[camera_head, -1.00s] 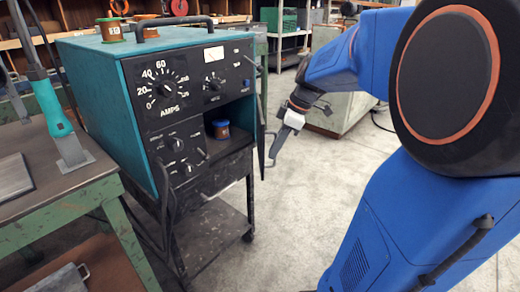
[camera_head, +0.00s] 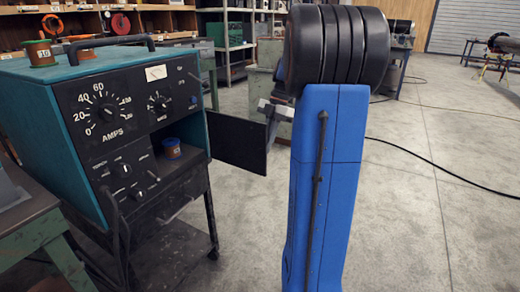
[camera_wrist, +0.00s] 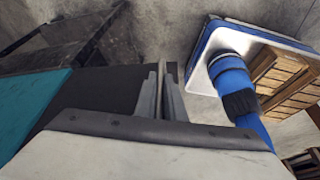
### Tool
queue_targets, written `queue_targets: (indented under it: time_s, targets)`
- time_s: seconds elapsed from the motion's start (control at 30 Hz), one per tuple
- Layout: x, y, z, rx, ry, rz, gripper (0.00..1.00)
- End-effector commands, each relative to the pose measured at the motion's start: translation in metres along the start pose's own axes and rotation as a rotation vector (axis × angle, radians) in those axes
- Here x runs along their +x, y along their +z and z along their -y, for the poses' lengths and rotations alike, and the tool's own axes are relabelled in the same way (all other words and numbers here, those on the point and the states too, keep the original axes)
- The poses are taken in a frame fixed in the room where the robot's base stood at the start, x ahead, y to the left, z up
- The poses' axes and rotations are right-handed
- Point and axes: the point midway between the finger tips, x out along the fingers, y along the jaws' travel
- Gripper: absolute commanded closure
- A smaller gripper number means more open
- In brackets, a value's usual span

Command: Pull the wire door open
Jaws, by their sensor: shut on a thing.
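The wire door (camera_head: 238,143) is a flat black panel on the right side of the teal welding machine (camera_head: 30,110). It stands swung out to the right, and the compartment beside it is open. A small blue and copper spool (camera_head: 171,148) sits inside the compartment. My gripper (camera_head: 270,118) is at the door's outer edge, partly hidden behind my arm. In the wrist view the fingers (camera_wrist: 163,90) are shut on the edge of the dark door panel (camera_wrist: 105,88). The exact contact is hard to see.
The machine stands on a dark cart (camera_head: 175,245) with a lower shelf. A green-legged workbench (camera_head: 35,220) is at the left. Shelving (camera_head: 228,45) stands behind. The concrete floor (camera_head: 430,220) to the right is clear apart from a black cable (camera_head: 450,180).

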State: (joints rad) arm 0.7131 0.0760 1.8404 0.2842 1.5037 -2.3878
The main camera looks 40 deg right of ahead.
Motion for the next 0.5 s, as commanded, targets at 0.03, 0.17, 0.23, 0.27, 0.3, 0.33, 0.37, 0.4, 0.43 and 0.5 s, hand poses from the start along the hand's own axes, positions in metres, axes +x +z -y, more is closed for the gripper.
queue_targets:
  time_s: [0.03, 0.17, 0.23, 0.27, 0.3, 0.33, 0.37, 0.4, 0.43, 0.5]
  targets:
    - [-0.0016, 0.0040, -0.0016, 0.002, 0.000, 0.001, 1.00]
    - [-0.0038, 0.0096, -0.0046, 0.003, 0.000, 0.000, 1.00]
    - [-0.0044, 0.0112, -0.0054, 0.003, 0.000, 0.000, 1.00]
    - [-0.0046, 0.0117, -0.0057, 0.003, 0.000, 0.000, 1.00]
    - [-0.0048, 0.0121, -0.0059, 0.003, 0.000, 0.000, 1.00]
    - [-0.0049, 0.0123, -0.0061, 0.003, 0.000, 0.000, 1.00]
    - [-0.0050, 0.0124, -0.0062, 0.003, 0.000, 0.000, 1.00]
    - [-0.0050, 0.0125, -0.0063, 0.003, 0.000, 0.000, 1.00]
    - [-0.0050, 0.0125, -0.0063, 0.003, 0.000, 0.000, 1.00]
    - [-0.0050, 0.0124, -0.0063, 0.003, 0.000, 0.000, 1.00]
